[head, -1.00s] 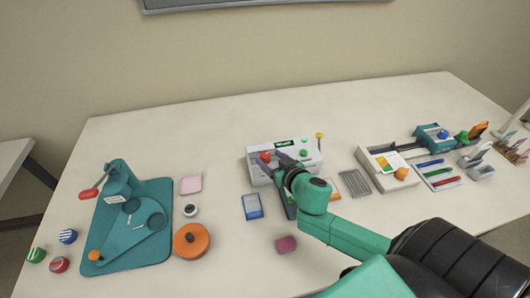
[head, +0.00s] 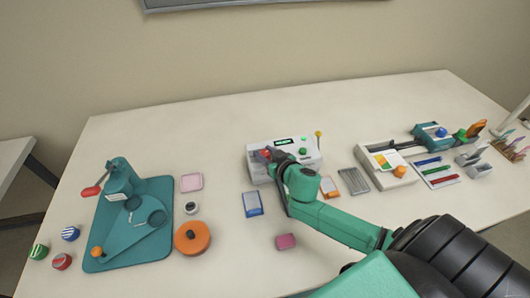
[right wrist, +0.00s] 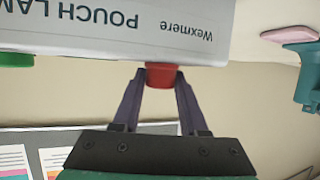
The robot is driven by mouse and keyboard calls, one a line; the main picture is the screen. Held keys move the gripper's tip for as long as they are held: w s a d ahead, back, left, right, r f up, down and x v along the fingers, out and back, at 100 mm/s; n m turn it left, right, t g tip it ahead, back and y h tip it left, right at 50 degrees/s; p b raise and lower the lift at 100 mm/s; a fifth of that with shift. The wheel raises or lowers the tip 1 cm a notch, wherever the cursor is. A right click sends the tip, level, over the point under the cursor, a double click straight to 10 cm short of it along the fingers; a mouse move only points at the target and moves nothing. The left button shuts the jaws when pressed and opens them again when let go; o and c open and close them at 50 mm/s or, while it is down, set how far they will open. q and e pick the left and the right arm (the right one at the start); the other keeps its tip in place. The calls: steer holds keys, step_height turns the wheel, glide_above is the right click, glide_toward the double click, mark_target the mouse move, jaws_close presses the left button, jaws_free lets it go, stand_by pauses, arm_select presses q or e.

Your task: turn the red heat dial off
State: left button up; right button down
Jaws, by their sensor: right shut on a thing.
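The red heat dial (right wrist: 161,76) sticks out from the front of the white laminator. In the right wrist view it lies between my right gripper's (right wrist: 161,80) two fingertips, which are shut on it from both sides. The laminator (head: 301,159), with a small green display and a green knob (head: 302,151), stands at the middle of the table. In the head view the dial shows only in part behind my right gripper (head: 266,154). The dial's pointer and markings cannot be read. My left gripper is not in view.
A teal press (head: 158,249) with a red handle stands at the left. A grey slotted tray (head: 354,181) and a white-bedded device (head: 388,166) stand to the right.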

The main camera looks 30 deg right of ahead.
steer(key=n+y+p, duration=0.1)
steer(key=y, duration=0.1)
steer(key=n+y+p, duration=0.1)
steer(key=n+y, duration=0.1)
steer(key=shift+d+r+n+g, duration=0.1)
steer(key=shift+r+n+g, duration=0.1)
steer(key=shift+n+g, duration=0.15)
steer(key=shift+n+g+y+p, duration=0.3)
steer(key=shift+n+y, duration=0.25)
steer(key=shift+y, duration=0.25)
steer(key=shift+f+n+g+y, duration=0.1)
steer(key=shift+n+g+y, duration=0.35)
steer(key=shift+n+y, duration=0.35)
steer(key=shift+c, duration=2.3)
jaws_free()
